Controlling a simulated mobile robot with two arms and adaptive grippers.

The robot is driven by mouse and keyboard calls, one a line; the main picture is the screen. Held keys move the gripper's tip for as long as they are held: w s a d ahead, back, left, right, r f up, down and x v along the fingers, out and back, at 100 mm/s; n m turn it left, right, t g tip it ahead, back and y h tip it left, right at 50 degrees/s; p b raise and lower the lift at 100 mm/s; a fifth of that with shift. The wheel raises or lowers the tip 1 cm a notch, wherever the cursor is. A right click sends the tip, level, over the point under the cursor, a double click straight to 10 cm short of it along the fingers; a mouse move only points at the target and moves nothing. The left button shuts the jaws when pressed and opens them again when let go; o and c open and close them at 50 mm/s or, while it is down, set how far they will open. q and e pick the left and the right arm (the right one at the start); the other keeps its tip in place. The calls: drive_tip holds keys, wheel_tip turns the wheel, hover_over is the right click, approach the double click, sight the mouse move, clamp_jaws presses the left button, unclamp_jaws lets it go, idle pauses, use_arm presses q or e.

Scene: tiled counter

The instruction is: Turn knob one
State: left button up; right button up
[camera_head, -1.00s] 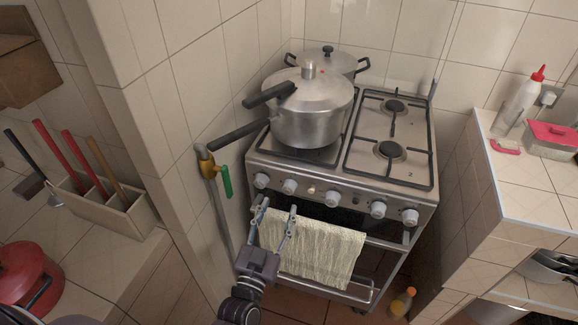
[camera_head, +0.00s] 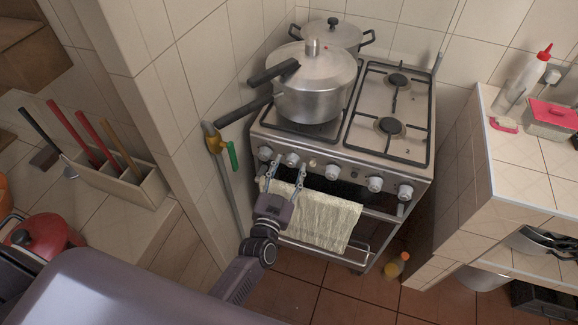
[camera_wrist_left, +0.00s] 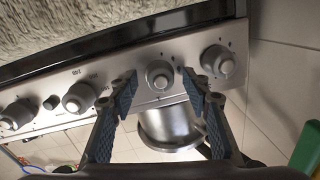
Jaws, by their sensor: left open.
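A row of grey stove knobs runs along the front panel of the stove. The leftmost knob (camera_head: 265,153) in the head view shows at the right in the left wrist view (camera_wrist_left: 218,63). The second knob from the left (camera_head: 291,160) lies between the open fingers of my left gripper (camera_head: 287,168). In the left wrist view this knob (camera_wrist_left: 159,75) sits between the two fingertips (camera_wrist_left: 163,88), with gaps on both sides. I cannot tell how deep the fingers reach around it. Another knob (camera_wrist_left: 78,97) lies left of the fingers there. My right gripper is not in view.
A pressure cooker (camera_head: 313,88) stands on the stove, its handles reaching left. A towel (camera_head: 325,219) hangs on the oven rail below the knobs.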

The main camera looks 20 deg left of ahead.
use_arm(q)
drive_tip(key=shift+w, duration=0.1)
drive_tip(key=c, duration=1.2)
drive_tip(key=shift+o, duration=0.2)
drive_tip(key=shift+n, duration=0.3)
drive_tip(key=n, duration=0.3)
drive_tip(key=shift+n, duration=0.3)
drive_tip(key=n, duration=0.4)
drive_tip(key=n+h, duration=0.1)
drive_tip(key=n, duration=0.3)
drive_tip(key=shift+n+g, duration=0.3)
drive_tip(key=shift+r+n+b, duration=0.1)
drive_tip(key=shift+n+b, duration=0.65)
drive_tip(key=shift+n, duration=1.35)
